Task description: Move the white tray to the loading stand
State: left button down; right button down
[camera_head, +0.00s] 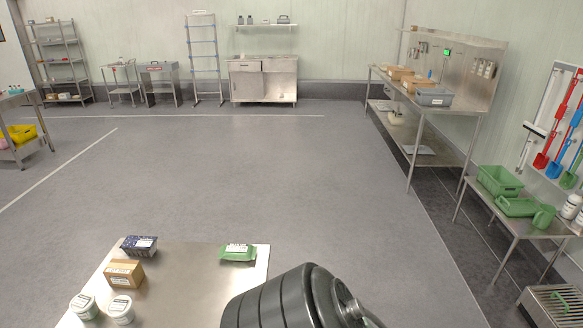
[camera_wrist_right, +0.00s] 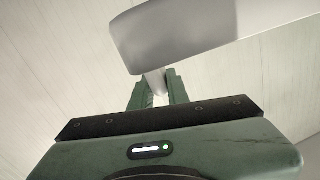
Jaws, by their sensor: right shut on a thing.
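In the right wrist view my right gripper (camera_wrist_right: 158,85) is shut on a narrow part of a smooth pale thing, white to grey, that looks like the white tray (camera_wrist_right: 215,30). The tray extends beyond the fingertips and is cut off by the right edge of the view, so its full shape is hidden. It does not show in the head view, where only a dark arm link of mine is visible at the bottom. My left gripper is not in view. I cannot tell which surface is the loading stand.
A steel tabletop (camera_head: 190,285) in front holds a blue pack (camera_head: 139,246), a brown box (camera_head: 124,273), white tubs (camera_head: 121,309) and a green pack (camera_head: 238,253). A steel workbench (camera_head: 455,107) and a low table with green containers (camera_head: 500,180) line the right. The middle floor is clear.

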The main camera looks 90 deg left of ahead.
aim_at(204, 307)
jog(key=k+u, duration=0.15)
jog(key=u, duration=0.3)
jog(key=k+u, duration=0.15)
jog(key=u, duration=0.3)
jog(key=k+j+u, duration=0.1)
jog(key=u, duration=0.35)
jog(key=k+j+u, duration=0.1)
jog(key=u, duration=0.35)
jog(key=k+j+u, duration=0.1)
jog(key=u, duration=0.35)
jog(key=j+u, duration=0.25)
jog(key=u, duration=0.2)
